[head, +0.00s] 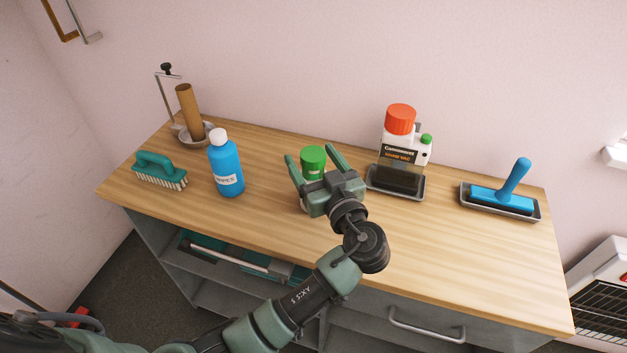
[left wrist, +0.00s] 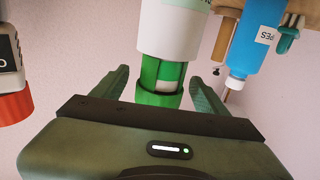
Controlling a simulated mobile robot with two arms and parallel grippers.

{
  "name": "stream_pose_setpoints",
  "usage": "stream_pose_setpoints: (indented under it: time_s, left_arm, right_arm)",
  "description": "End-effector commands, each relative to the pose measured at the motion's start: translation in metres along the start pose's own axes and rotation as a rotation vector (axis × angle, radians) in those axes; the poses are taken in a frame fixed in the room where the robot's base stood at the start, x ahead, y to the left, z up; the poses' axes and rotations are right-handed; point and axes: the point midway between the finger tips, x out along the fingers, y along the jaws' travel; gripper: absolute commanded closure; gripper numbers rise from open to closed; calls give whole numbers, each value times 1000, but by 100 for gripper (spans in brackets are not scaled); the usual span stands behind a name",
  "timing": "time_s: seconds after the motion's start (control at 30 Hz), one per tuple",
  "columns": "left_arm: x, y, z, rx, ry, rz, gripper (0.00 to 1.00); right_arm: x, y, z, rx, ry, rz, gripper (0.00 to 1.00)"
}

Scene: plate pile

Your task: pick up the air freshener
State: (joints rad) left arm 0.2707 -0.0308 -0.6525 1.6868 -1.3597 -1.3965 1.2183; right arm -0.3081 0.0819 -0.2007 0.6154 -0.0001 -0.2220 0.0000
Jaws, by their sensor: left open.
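The air freshener, seemingly the can with a green top (head: 313,158), stands upright on the wooden counter near its middle. In the left wrist view it appears upside down as a white can with a green end (left wrist: 172,30). My left gripper (head: 309,153) is open, with one finger on each side of the can. The left wrist view shows both fingers (left wrist: 160,78) flanking the green end, with gaps between. The gripper hides the can's lower part in the head view. My right gripper is not in view.
On the counter (head: 450,245) stand a blue wipes bottle (head: 226,168), a teal brush (head: 160,171) and a paper-roll holder (head: 189,115) to the left. A white container with an orange lid (head: 401,120) and a blue-handled tool in a tray (head: 503,196) are right. The front right counter is clear.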

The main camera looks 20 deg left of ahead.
Motion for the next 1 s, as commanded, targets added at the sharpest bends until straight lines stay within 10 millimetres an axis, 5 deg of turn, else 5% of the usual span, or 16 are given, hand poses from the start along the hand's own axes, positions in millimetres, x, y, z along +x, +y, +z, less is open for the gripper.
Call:
stream_pose_setpoints:
  time_s: [0.2, 0.43, 0.7, 1.0]
  left_arm:
    - [25, -1, -2, 2, 0, -1, 26]
    - [27, 0, 0, 1, -1, 0, 26]
    - [26, 0, 0, 1, -2, 0, 98]
    - [26, 0, -1, 0, 0, 0, 100]
  right_arm:
    - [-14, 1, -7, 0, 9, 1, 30]
    - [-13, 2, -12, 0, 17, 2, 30]
    - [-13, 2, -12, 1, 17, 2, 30]
    - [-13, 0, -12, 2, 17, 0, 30]
